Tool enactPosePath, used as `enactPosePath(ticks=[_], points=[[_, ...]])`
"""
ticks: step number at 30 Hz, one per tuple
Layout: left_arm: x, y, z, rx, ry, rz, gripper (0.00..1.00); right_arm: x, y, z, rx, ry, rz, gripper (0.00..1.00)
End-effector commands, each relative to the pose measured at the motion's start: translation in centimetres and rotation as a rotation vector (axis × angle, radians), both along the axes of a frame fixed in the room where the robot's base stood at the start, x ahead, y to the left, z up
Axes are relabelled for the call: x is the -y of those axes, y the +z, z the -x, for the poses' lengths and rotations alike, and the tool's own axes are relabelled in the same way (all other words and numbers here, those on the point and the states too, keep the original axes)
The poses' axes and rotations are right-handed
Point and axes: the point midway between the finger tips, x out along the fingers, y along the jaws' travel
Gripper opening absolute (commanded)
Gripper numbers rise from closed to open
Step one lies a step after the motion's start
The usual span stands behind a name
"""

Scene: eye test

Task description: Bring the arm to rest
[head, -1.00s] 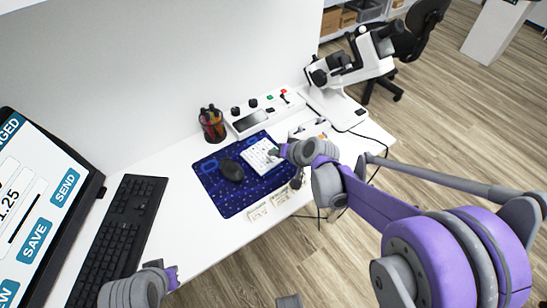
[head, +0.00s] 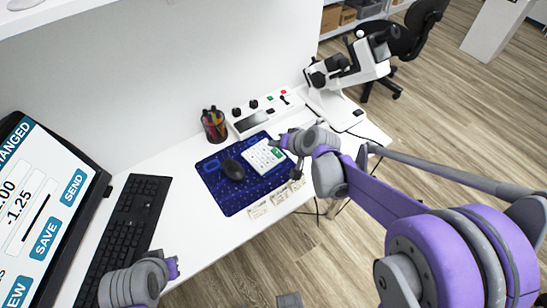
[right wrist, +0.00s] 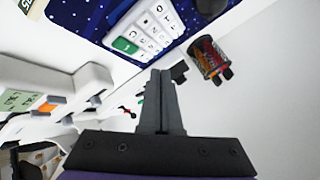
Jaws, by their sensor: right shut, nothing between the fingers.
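My right gripper (head: 284,141) is shut and empty, just off the upper right corner of a white keypad (head: 260,157). The right wrist view shows its fingers (right wrist: 160,98) pressed together, with the keypad (right wrist: 152,22) and its green key (right wrist: 125,46) beyond them. I see no contact with the keypad. My left gripper (head: 173,268) is at the lower left, by the desk's front edge; I cannot tell whether its jaws are open.
The keypad and a black mouse (head: 233,170) lie on a blue mat (head: 228,203). A pen cup (head: 214,125), a control box (head: 252,121) and a white microscope (head: 345,75) stand behind. A black keyboard (head: 125,235) and a monitor (head: 45,215) are at left.

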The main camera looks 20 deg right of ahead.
Motion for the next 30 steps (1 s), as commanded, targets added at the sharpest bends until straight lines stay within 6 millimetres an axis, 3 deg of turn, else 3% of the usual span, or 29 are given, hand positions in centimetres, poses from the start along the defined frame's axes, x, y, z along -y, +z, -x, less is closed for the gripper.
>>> enactPosePath(ticks=[14, 18, 20, 23, 30], points=[[0.0, 0.0, 0.0, 0.000, 0.000, 0.000, 0.00, 0.0, 0.0, 0.0, 0.000, 0.000, 0.000, 0.00], [0.0, 0.3, 0.0, 0.001, 0.000, 0.000, 0.00, -0.2, 0.7, 1.0, -0.006, 0.009, 0.016, 0.00], [0.0, 0.6, -0.1, 0.002, 0.000, 0.000, 0.00, -0.3, 1.5, 2.2, -0.016, 0.022, 0.039, 0.00], [0.0, 1.5, -0.3, 0.005, 0.000, 0.000, 0.00, -0.5, 3.2, 5.7, -0.043, 0.055, 0.102, 0.00], [0.0, 3.8, -0.8, 0.016, 0.000, 0.000, 0.00, 0.2, 6.2, 16.2, -0.121, 0.137, 0.303, 0.00]])
